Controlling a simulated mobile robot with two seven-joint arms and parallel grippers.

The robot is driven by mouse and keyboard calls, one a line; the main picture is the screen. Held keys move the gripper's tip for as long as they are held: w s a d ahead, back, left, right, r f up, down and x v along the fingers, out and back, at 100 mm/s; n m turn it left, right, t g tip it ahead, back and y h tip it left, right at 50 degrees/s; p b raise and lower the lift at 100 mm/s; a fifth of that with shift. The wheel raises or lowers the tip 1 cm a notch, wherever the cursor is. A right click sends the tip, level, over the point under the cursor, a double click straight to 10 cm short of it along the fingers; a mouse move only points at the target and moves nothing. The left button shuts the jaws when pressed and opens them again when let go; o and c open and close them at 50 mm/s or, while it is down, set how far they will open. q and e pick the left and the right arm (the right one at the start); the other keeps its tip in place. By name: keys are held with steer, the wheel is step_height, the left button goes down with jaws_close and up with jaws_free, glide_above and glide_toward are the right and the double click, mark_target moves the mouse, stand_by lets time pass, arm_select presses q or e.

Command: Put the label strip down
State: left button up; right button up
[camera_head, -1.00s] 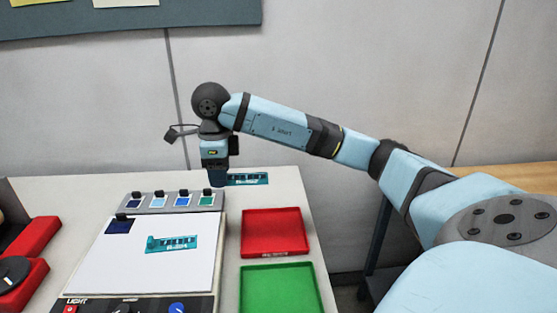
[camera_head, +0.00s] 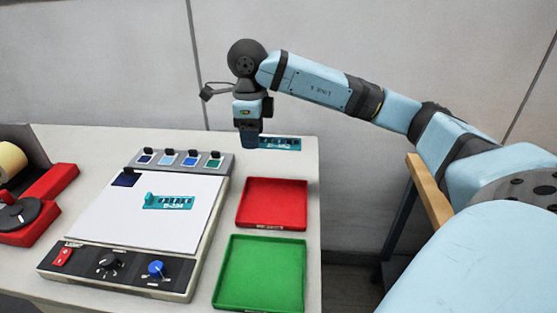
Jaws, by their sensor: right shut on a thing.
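A teal label strip (camera_head: 281,143) is at the back right of the table. My right gripper (camera_head: 250,138) points down and is shut on the strip's left end. I cannot tell whether the strip touches the table top or hangs just above it. Another teal label piece (camera_head: 168,202) lies on the white panel of the light box (camera_head: 118,267). My left gripper does not show.
A red tray (camera_head: 273,225) and a green tray (camera_head: 262,308) lie right of the light box, both empty. A row of colour swatches (camera_head: 180,161) runs along the box's back. A red rewinder (camera_head: 45,205) stands at the left. A wall closes the back.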

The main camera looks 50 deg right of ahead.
mark_target(257, 205)
step_height(257, 205, down, 20)
stand_by(0.6)
steer(key=shift+f, duration=0.1)
steer(key=shift+f, duration=0.15)
steer(key=o, duration=0.9)
step_height(257, 205, up, 12)
steer(key=shift+r, duration=0.25)
